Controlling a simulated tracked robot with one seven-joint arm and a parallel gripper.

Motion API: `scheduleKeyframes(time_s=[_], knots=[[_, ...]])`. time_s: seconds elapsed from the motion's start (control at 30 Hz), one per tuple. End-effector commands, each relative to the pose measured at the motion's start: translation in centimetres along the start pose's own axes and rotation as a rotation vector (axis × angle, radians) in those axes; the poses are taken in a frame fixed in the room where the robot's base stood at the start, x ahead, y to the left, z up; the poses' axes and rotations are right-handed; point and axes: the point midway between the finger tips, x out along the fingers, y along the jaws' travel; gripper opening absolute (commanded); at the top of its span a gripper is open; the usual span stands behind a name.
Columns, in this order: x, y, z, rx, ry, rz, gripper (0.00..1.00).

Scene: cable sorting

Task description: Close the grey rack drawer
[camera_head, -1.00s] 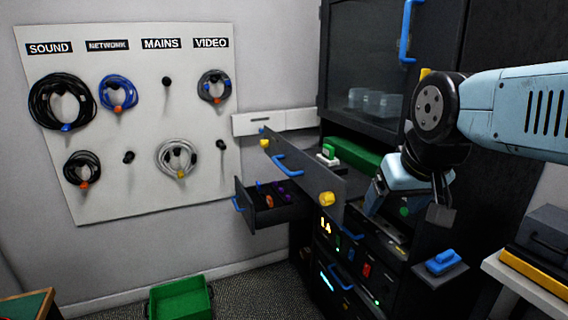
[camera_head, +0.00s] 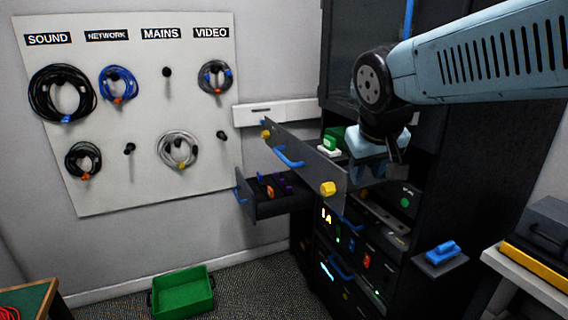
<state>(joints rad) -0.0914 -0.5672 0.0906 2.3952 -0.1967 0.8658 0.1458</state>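An open drawer (camera_head: 268,208) sticks out of the rack to the left, with a blue handle (camera_head: 239,186) at its left end and small orange, blue and purple items inside. Above it, a grey panel (camera_head: 307,160) with a blue handle (camera_head: 289,157) and yellow knobs stands out at an angle from the rack. I cannot tell whether this panel is a drawer front or a hinged cover. My gripper (camera_head: 388,158) is at the rack, right of the panel and apart from both blue handles. Its fingers are dark, small and partly hidden; their opening cannot be made out.
The dark rack (camera_head: 460,180) fills the right, with lit units below. A green-and-white item (camera_head: 331,143) lies behind the panel. A blue item sits on a small shelf (camera_head: 441,262) at right. A green crate (camera_head: 182,292) stands on the floor. A cable board (camera_head: 130,150) hangs left.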

Motion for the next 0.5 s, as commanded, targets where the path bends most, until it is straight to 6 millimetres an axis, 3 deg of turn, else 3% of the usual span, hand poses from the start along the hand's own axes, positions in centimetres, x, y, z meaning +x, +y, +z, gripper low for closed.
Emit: scheduleKeyframes(time_s=[0.1,0.33,0.5], knots=[[1.0,-2.2,-3.4,-0.084,0.006,0.038,0.24],[2.9,-7.8,-9.4,-0.237,0.051,0.085,0.02],[4.2,-12.7,-12.8,-0.335,0.096,0.094,0.0]])
